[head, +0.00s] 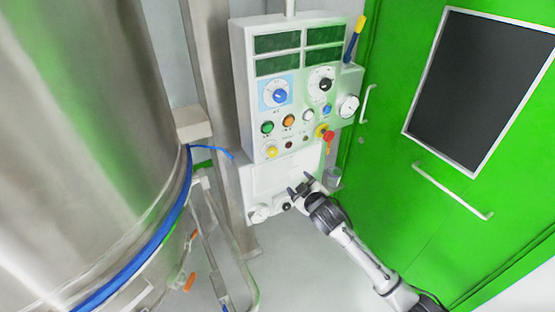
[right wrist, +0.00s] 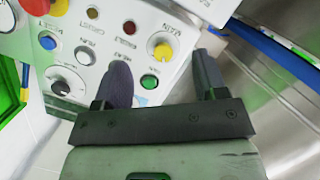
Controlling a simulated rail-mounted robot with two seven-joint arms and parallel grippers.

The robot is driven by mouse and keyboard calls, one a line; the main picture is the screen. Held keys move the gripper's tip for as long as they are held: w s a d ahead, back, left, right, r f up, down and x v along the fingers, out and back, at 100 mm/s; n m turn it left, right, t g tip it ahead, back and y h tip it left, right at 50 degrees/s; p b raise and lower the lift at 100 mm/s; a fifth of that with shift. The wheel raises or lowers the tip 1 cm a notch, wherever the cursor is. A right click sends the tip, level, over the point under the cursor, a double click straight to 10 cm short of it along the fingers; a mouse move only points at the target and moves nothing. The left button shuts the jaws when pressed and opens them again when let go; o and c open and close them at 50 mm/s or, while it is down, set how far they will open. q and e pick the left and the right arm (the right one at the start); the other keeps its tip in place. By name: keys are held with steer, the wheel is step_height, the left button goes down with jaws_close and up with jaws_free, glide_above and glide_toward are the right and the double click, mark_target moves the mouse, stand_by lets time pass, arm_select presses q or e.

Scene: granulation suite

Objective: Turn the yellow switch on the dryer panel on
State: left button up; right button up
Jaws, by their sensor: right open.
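The dryer panel (head: 241,95) is a white box with displays, knobs and buttons. Its yellow switch (head: 271,152) is at the lower left of the control face; it also shows as a round yellow knob (right wrist: 162,51) beside the label "MAIN" in the right wrist view. I cannot tell its setting. My right gripper (head: 299,184) is open and empty, in front of the panel's lower part and apart from the switch. In the right wrist view its fingers (right wrist: 163,83) straddle a green button (right wrist: 149,81) in the picture, with the switch beyond them. My left gripper is not in view.
A red stop button (head: 328,136) sits at the panel's lower right. A steel vessel (head: 95,130) with a blue band fills the left. A green door (head: 400,165) with a handle stands at the right. Open space lies before the panel.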

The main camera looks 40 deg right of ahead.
mark_target(274, 154)
steer(key=w+r+t, duration=0.1)
steer(key=w, duration=0.3)
steer(key=w+r+n+t+y, duration=0.1)
steer(key=w, duration=0.3)
steer(key=w+r+n+t+b, duration=0.1)
steer(key=w, duration=0.3)
steer(key=shift+w+d+r+y, duration=0.1)
steer(key=shift+w+d+y, duration=0.1)
steer(key=shift+y, duration=0.1)
steer(key=shift+w+d, duration=0.15)
steer(key=shift+w, duration=0.75)
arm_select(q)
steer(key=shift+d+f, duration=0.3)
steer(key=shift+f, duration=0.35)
arm_select(e)
steer(key=shift+w, duration=0.15)
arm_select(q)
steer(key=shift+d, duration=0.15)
arm_select(e)
steer(key=shift+c, duration=0.4)
